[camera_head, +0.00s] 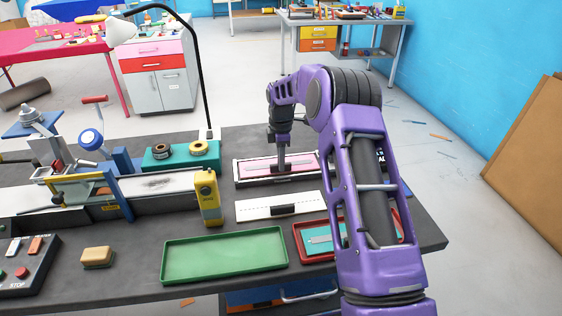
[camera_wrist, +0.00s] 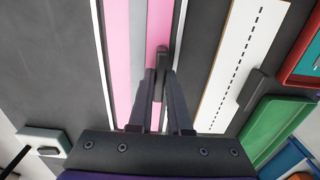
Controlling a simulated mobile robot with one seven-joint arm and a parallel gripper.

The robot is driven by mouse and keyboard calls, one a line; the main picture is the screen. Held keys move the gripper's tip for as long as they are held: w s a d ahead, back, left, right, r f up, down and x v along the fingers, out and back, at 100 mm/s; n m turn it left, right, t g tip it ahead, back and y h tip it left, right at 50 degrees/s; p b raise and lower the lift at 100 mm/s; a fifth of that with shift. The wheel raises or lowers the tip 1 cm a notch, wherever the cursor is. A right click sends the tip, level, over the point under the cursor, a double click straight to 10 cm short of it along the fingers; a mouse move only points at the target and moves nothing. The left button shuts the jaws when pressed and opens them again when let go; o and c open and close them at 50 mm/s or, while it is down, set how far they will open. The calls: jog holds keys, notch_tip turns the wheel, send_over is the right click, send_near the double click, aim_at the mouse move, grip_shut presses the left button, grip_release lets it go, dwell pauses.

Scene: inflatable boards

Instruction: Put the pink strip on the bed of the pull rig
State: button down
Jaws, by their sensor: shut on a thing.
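The pink strip (camera_head: 300,160) has a grey band along its length and lies in or just above a long dark bed with white side rails (camera_head: 240,176). In the wrist view the strip (camera_wrist: 119,50) runs between the white rails (camera_wrist: 101,60). My gripper (camera_head: 281,170) points down over the strip. In the wrist view my gripper (camera_wrist: 160,95) is shut on a dark grip piece (camera_wrist: 162,58) on the strip. I cannot tell whether the strip touches the bed, or whether this bed is the pull rig's. My arm hides the bed's right end.
A white dashed board (camera_head: 250,210) with a black grip lies in front. A green tray (camera_head: 225,254), a red tray (camera_head: 305,228) and a yellow gauge (camera_head: 208,197) are near. A long machine (camera_head: 150,188) fills the left. A lamp (camera_head: 203,75) stands behind.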

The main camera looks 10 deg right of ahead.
jog(key=shift+f, duration=0.15)
jog(key=c, duration=0.8)
grip_release()
jog(key=shift+c, duration=0.2)
notch_tip(320, 180, up, 12)
jog(key=shift+r+p, duration=0.25)
jog(key=shift+p, duration=0.2)
